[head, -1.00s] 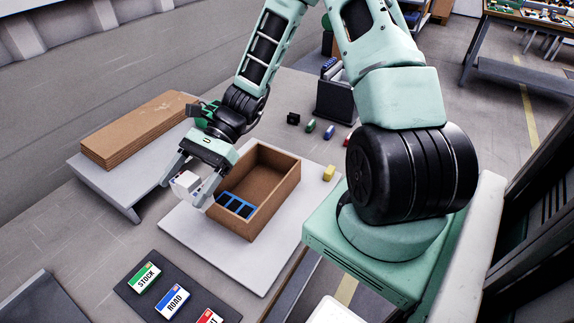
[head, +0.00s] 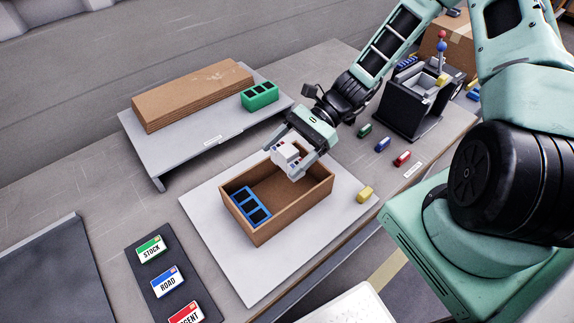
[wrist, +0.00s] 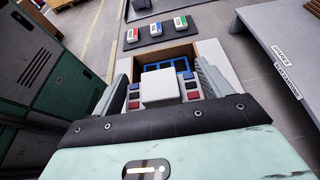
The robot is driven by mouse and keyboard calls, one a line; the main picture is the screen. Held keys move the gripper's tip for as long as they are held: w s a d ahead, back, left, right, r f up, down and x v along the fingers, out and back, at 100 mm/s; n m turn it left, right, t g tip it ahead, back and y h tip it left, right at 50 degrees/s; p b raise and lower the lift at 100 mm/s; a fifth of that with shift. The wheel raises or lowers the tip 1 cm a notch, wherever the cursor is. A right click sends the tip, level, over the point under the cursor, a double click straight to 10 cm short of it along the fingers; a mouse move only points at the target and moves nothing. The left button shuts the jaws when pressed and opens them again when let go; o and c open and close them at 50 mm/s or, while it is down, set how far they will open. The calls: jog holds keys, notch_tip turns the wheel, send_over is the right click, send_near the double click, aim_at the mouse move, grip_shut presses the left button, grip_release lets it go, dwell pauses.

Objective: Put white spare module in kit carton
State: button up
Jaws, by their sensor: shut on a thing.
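The white spare module (head: 286,156) is held in my gripper (head: 295,160), which is shut on it. In the wrist view the white module (wrist: 159,85) sits between the two fingers, with small red and dark blocks beside it. The kit carton (head: 259,233) is an open brown box on a pale board. My gripper and the module are above the carton's back right part. A blue tray-like insert (head: 251,206) lies inside the carton at its left end; it also shows in the wrist view (wrist: 184,74). The module hides part of the carton's inside.
A grey raised shelf (head: 190,150) at the back holds flat cardboard (head: 192,97) and a green insert (head: 259,97). A yellow block (head: 365,194) lies right of the carton. A dark mat with STOCK, ROAD and red labels (head: 150,250) is front left. A black stand (head: 410,105) is back right.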

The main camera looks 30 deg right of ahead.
aim_at(286, 169)
jog(key=shift+f, duration=2.15)
jog(key=shift+f, duration=0.6)
jog(key=o, duration=1.1)
jog(key=shift+c, duration=0.2)
jog(key=shift+r, duration=0.1)
